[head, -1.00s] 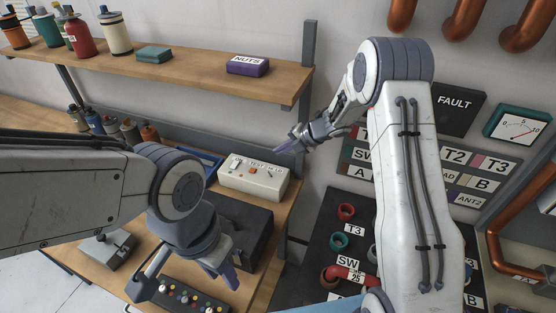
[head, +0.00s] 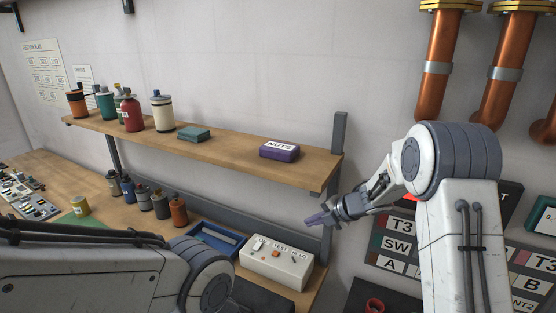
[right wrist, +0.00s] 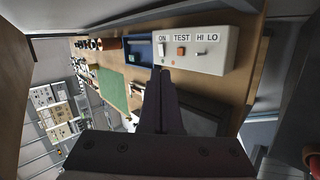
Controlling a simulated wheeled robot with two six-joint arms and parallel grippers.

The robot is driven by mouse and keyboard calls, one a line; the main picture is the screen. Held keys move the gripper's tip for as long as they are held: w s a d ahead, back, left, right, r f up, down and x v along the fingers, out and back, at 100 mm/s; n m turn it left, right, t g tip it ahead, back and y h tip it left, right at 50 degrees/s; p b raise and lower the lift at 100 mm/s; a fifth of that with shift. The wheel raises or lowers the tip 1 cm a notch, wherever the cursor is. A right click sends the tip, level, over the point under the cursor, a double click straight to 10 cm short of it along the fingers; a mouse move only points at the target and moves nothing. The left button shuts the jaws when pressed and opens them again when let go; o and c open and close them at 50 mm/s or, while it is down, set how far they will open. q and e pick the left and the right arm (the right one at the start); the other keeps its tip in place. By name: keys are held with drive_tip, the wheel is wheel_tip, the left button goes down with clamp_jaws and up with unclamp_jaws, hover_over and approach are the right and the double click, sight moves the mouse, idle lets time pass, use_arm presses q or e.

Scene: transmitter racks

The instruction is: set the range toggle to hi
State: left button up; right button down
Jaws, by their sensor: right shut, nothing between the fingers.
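The cream test box (head: 275,265) sits at the right end of the bench, with labels ON, TEST and HI LO. In the right wrist view the box (right wrist: 222,62) shows a white switch, an orange button and a small metal range toggle (right wrist: 197,54) below the HI LO label. I cannot tell which way the toggle leans. My right gripper (head: 318,219) is shut and empty, above the right part of the box and apart from it. Its fingers (right wrist: 160,78) also show in the right wrist view. My left gripper is below the head view's edge.
A blue tray (head: 215,240) lies left of the box. Several bottles stand farther left on the bench. A wooden shelf (head: 230,150) above holds cans, a teal box and a purple NUTS box (head: 279,151). A labelled panel (head: 392,245) is on the wall at right.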

drive_tip(key=s+d+r+m+t+h, duration=0.1)
drive_tip(key=s+d+r+m+h, duration=0.2)
drive_tip(key=m, duration=0.5)
drive_tip(key=s+d+m+h, duration=0.3)
drive_tip(key=s+m, duration=0.2)
drive_tip(key=m, duration=0.3)
drive_tip(key=s+f+m+g, duration=0.3)
drive_tip(key=s+m+g, duration=0.2)
drive_tip(key=s+m, duration=0.9)
drive_tip(key=s+a+f+n+g+b, duration=0.2)
drive_tip(key=s+a+f+n+b, duration=0.2)
drive_tip(key=s+a+n+b, duration=0.5)
drive_tip(key=s+a, duration=0.6)
drive_tip(key=s, duration=0.4)
drive_tip(key=shift+a+n+g, duration=0.2)
drive_tip(key=shift+n+g, duration=0.2)
drive_tip(key=shift+f, duration=0.1)
